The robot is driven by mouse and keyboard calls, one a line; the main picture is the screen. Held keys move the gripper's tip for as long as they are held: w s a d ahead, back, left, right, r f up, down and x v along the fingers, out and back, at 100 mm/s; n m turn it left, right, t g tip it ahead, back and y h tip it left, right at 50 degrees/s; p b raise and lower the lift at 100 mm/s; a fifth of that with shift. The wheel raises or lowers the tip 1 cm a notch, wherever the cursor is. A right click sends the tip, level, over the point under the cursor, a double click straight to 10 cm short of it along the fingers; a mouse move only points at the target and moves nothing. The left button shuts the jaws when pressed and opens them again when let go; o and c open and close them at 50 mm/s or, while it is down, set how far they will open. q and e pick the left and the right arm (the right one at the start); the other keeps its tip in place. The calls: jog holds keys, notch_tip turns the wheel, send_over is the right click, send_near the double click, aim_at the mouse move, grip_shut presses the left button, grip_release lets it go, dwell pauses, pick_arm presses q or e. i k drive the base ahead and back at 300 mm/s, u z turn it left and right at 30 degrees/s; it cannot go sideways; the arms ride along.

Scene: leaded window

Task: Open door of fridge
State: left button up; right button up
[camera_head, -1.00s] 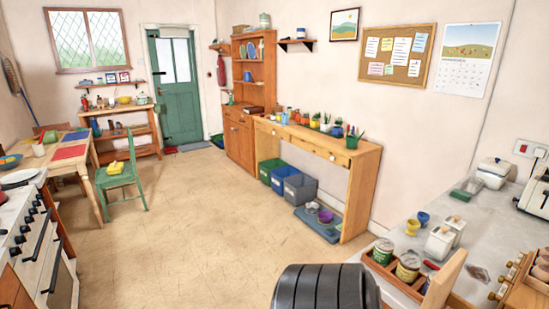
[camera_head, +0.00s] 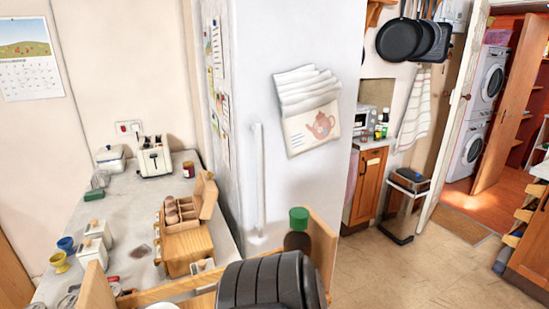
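The fridge (camera_head: 305,190) is a tall white cabinet in the middle of the view. Its door looks shut. A long upright white handle (camera_head: 258,180) runs along the left part of the door. A paper holder with a teapot picture (camera_head: 312,128) hangs on the door, right of the handle. The fridge's lower part is hidden behind a wooden tray and a black ribbed part of mine. Neither of my grippers is in view.
A worktop (camera_head: 133,204) on the left holds a toaster (camera_head: 154,158) and a wooden box (camera_head: 188,222). A wooden tray (camera_head: 322,250) with a green-lidded jar (camera_head: 299,218) stands in front. Open floor (camera_head: 385,275) lies to the right, near a bin (camera_head: 405,205).

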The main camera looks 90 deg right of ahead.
aim_at(270, 39)
jog(key=z, duration=5.15)
jog(key=i, duration=1.75)
jog(key=u, duration=1.95)
